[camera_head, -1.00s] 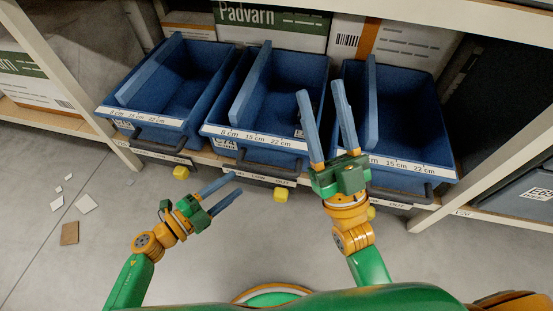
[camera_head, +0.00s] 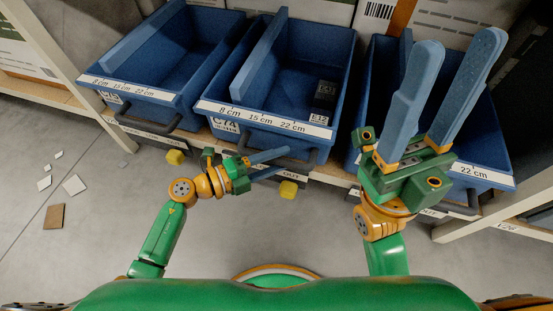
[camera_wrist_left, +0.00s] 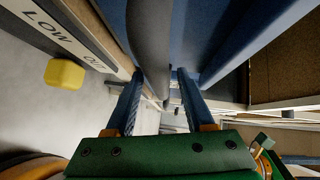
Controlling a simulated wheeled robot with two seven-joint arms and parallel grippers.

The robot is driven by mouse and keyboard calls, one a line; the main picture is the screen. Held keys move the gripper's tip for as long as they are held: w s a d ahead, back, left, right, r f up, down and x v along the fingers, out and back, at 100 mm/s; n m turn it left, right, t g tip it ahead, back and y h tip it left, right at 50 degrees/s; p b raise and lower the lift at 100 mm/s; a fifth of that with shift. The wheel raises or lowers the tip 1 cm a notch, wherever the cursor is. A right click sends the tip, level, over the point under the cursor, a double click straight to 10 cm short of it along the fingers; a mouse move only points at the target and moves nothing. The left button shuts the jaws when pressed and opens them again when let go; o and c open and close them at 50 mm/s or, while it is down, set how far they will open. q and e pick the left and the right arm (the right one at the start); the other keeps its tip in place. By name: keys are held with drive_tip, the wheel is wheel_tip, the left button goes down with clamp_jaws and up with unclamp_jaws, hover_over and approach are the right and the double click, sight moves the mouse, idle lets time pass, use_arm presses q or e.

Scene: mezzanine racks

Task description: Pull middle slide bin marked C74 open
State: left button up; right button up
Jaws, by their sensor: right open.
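The middle blue bin (camera_head: 230,109), marked C74, sits on the shelf between two similar bins. A dark handle (camera_head: 308,163) runs along its front, partly hidden by my left gripper. My left gripper (camera_head: 288,162) is at this handle, its two blue fingers apart. In the left wrist view the dark handle bar (camera_wrist_left: 152,45) runs between the open fingertips (camera_wrist_left: 160,74); I cannot tell whether either finger touches it. My right gripper (camera_head: 457,45) is open and empty, raised in front of the right bin.
A left bin (camera_head: 125,92) and a right bin (camera_head: 373,80) flank the middle one. A dark box (camera_head: 324,94) lies inside the middle bin. Yellow blocks (camera_head: 176,157) (camera_head: 288,189) show below the shelf edge. Debris (camera_head: 54,216) lies on the floor at left; shelf posts stand at both sides.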

use_arm(q)
clamp_jaws()
idle(1.2)
